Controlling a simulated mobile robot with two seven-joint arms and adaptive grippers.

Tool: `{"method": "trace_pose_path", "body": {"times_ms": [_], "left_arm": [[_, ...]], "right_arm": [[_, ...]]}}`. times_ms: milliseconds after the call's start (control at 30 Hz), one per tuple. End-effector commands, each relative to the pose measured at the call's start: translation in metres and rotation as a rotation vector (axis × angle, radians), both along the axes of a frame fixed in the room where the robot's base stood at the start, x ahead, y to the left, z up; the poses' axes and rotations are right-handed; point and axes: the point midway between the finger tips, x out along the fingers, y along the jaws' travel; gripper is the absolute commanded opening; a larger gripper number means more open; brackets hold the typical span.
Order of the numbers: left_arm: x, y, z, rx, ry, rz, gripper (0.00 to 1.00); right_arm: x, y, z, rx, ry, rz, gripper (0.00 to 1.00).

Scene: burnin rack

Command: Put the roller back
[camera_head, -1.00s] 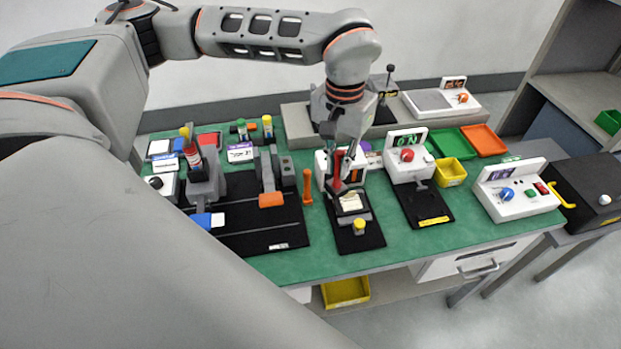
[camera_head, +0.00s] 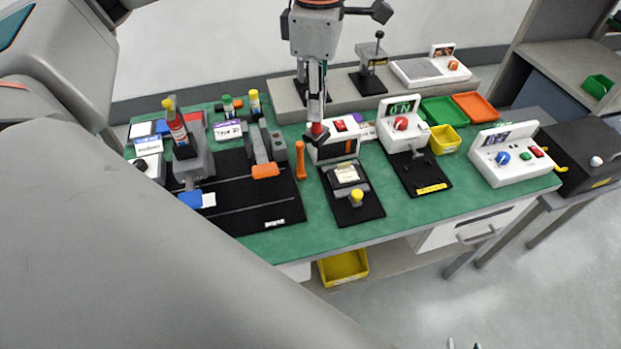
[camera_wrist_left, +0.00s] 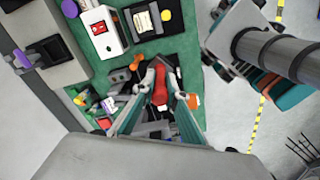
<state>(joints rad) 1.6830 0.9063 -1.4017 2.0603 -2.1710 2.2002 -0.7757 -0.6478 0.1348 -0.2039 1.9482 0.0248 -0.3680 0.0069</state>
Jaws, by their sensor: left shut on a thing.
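My left gripper (camera_head: 317,120) is shut on a red piece (camera_head: 318,132) with a dark end, which I take to be the roller. It is held above the bench, in front of the white box with the red switch. In the left wrist view, the red roller (camera_wrist_left: 160,86) sits between the two fingers of the left gripper (camera_wrist_left: 162,90). Two slim tips of my right gripper (camera_head: 463,345) show apart at the bottom edge, over the floor.
A black pad with a label unit (camera_head: 350,173) and yellow knob lies below. An orange upright handle (camera_head: 300,160) stands left of it, beside a black fixture board (camera_head: 245,215). White control boxes (camera_head: 505,155) stand to the right. Green bench top (camera_head: 420,207) is clear near the front.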

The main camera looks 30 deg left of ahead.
Motion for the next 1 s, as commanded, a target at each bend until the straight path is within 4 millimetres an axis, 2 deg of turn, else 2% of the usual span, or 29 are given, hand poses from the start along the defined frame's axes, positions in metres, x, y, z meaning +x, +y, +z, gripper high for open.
{"method": "trace_pose_path", "body": {"times_ms": [200, 300, 467, 567, 1000], "left_arm": [[-0.008, 0.003, 0.011, -0.002, 0.0, 0.354, 0.0], [-0.011, 0.004, 0.014, -0.002, 0.002, 0.459, 0.0], [-0.013, 0.005, 0.014, -0.002, 0.003, 0.539, 0.0], [-0.014, 0.005, 0.002, -0.001, 0.007, 0.549, 0.0], [-0.015, 0.005, -0.104, 0.0, 0.009, 0.546, 0.0]], "right_arm": [[-0.001, 0.006, -0.007, 0.009, -0.003, 0.008, 0.34], [0.0, 0.007, -0.006, 0.011, -0.006, 0.008, 0.34], [0.002, 0.006, -0.004, 0.011, -0.013, 0.009, 0.34], [0.002, 0.006, -0.004, 0.01, -0.015, 0.009, 0.34], [-0.001, 0.004, -0.013, 0.006, -0.003, 0.009, 0.34]]}}
